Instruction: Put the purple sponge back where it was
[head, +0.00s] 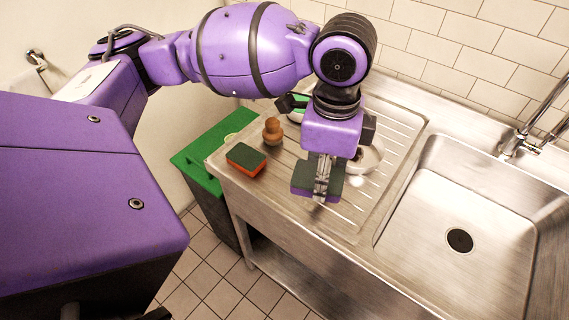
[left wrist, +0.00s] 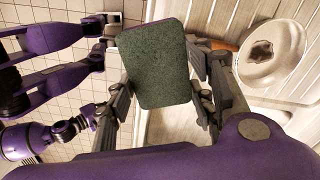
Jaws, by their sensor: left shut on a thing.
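The purple sponge (head: 306,181), with a dark green scouring pad and a purple edge, is held by my left gripper (head: 322,183) over the front of the ribbed steel drainboard. In the left wrist view the sponge (left wrist: 158,68) is clamped between the two fingers of my left gripper (left wrist: 160,75), its green pad facing the camera. I cannot tell from the head view how high it is above the steel.
On the drainboard (head: 375,203), an orange sponge (head: 247,160) with a green top lies left of the gripper, beside a brown brush (head: 273,133). A white round dish (head: 369,159) stands behind. The empty sink (head: 480,190) is right; a green-lidded bin (head: 200,158) stands left.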

